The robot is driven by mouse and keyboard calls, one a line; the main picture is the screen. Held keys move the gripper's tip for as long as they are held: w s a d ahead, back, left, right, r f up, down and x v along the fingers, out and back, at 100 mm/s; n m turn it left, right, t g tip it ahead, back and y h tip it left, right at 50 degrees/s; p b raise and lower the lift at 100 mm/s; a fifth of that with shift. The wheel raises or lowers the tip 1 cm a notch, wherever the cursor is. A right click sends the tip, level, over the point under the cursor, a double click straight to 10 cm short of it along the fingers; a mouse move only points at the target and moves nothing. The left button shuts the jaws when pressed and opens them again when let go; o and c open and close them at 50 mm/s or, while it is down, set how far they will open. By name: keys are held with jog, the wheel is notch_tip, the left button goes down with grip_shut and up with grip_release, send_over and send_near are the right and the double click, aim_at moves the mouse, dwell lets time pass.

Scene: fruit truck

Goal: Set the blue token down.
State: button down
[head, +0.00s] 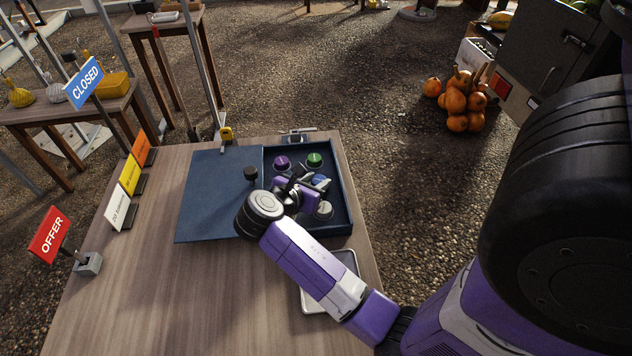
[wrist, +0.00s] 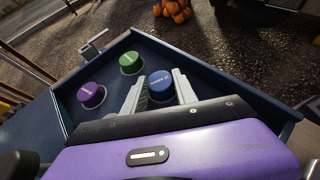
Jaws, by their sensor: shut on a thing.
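The blue token (head: 320,181) is a round blue-topped piece at the right side of the open dark blue case (head: 349,205). It also shows in the wrist view (wrist: 160,82), between the two pale fingers of my gripper (wrist: 160,92). My gripper (head: 312,186) is shut on it, inside the case outline. I cannot tell whether its underside touches the case floor. A purple token (head: 281,162) and a green token (head: 314,159) stand upright at the far side of the case. A pale grey token (head: 324,210) is at the near right, partly hidden by my gripper.
The case's flat blue panel (head: 208,195) lies to the left, with a black knob (head: 250,174) near it. A metal tray (head: 312,300) lies nearer, partly under my arm. Small signs (head: 128,175) line the table's left edge. Bare wood (head: 150,290) is clear at the front left.

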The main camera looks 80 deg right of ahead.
jog(key=c, duration=1)
grip_release()
jog(key=shift+o, duration=0.2)
jog(key=shift+w+a+r, duration=0.15)
jog(key=shift+a+r, duration=0.1)
jog(key=p+v, duration=0.1)
jog(key=v, duration=1)
jog(key=shift+a, duration=0.2)
